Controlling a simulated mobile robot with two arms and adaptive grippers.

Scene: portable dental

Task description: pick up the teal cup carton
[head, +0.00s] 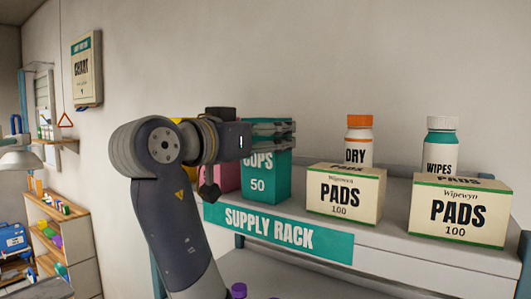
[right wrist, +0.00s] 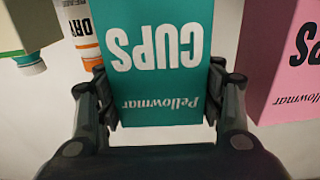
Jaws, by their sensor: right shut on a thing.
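The teal cup carton (head: 265,187), marked CUPS 50, stands upright at the left end of the supply rack's top shelf in the head view. My right gripper (head: 285,132) reaches it from the left and is shut on its upper part. In the right wrist view the teal carton (right wrist: 162,45) is between the two fingers of my right gripper (right wrist: 160,108), one on each side. Its lettering appears upside down there. The head view does not clearly show whether its base is off the shelf. My left gripper is not in view.
A pink carton (head: 228,178) stands just left of the teal one, partly behind my arm; it also shows in the wrist view (right wrist: 290,70).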

